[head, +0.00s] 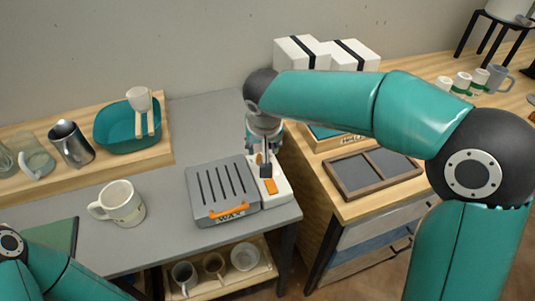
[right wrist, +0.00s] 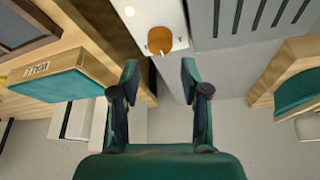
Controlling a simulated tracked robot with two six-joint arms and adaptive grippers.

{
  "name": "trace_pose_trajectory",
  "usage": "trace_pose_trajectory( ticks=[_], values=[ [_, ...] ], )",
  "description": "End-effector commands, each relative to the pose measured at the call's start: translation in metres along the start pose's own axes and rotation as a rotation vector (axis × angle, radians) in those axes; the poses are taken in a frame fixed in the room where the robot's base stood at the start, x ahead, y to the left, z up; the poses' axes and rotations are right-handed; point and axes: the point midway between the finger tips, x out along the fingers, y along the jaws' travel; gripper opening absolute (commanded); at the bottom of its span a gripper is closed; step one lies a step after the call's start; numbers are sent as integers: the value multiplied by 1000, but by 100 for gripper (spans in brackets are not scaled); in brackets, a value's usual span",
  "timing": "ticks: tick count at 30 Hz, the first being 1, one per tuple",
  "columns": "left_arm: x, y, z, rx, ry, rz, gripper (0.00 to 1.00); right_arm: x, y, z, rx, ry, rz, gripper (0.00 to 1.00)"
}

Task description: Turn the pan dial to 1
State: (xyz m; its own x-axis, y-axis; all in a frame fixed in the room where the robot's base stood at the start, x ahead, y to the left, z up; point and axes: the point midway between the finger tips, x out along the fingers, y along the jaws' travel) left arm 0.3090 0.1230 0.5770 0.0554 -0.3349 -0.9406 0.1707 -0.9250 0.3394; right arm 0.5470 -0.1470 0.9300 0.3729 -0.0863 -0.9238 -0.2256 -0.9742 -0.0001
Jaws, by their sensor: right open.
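The grey wax pan (head: 222,190) with a slotted lid and orange handle stands on the grey table. A white control panel (head: 283,190) is along its right side. The orange round dial (right wrist: 160,40) sits on this panel in the right wrist view, with a small mark at its edge; I cannot read any numbers. In the head view the dial is partly hidden by my right gripper (head: 266,168), which points down over the panel. In the right wrist view this gripper (right wrist: 159,69) is open and empty, the dial just beyond and between its fingertips. My left gripper is out of view.
A white mug (head: 122,204) stands left of the pan. A teal basin (head: 120,130) and metal pitcher (head: 71,143) are on the wooden shelf at the back left. A wooden cabinet with a dark framed board (head: 360,173) stands close on the right. White boxes (head: 352,54) are behind my right arm.

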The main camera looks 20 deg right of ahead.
Motion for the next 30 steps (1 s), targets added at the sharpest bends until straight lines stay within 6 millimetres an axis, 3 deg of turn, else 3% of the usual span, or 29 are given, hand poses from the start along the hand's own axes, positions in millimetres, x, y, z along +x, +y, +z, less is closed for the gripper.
trace_pose_trajectory(
  ticks=[3,9,23,30],
  values=[
    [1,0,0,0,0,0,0,26,0,1,-1,-4,3,46],
    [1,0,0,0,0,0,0,53,0,0,-1,-2,1,46],
    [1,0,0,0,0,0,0,64,-1,0,-1,0,-1,46],
    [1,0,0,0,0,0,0,63,-1,0,-1,0,-1,6]
  ],
)
